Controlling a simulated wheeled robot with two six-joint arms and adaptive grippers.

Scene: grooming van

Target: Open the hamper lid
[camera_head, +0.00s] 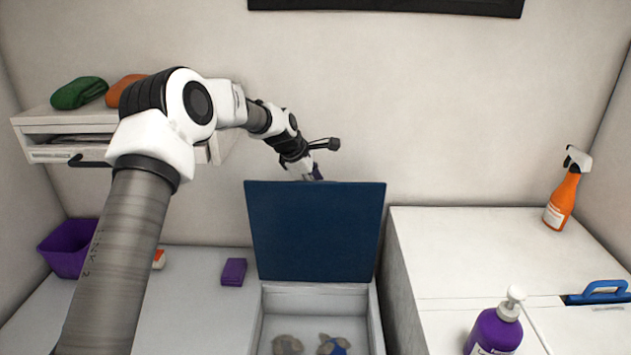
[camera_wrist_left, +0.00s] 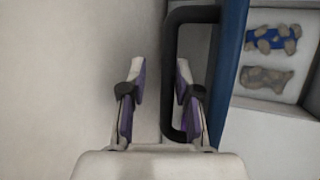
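The dark blue hamper lid (camera_head: 315,232) stands upright on the back edge of the white hamper (camera_head: 375,318), whose inside is uncovered. The lid also shows edge-on in the left wrist view (camera_wrist_left: 230,70), with a black loop handle (camera_wrist_left: 190,14) on its outer face. My left gripper (camera_head: 316,172) is at the lid's top edge, on the wall side, partly hidden by the lid. In the left wrist view its purple-padded fingers (camera_wrist_left: 159,95) are apart. The handle's outer bar lies between them, nearer the right finger; contact cannot be told. My right gripper is out of view.
Two soft toys (camera_head: 332,344) lie inside the hamper. A purple box (camera_head: 233,272) and purple bin (camera_head: 68,248) are to its left. A purple pump bottle (camera_head: 494,331) and orange spray bottle (camera_head: 563,200) stand right. A wall shelf (camera_head: 40,130) is behind my left arm.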

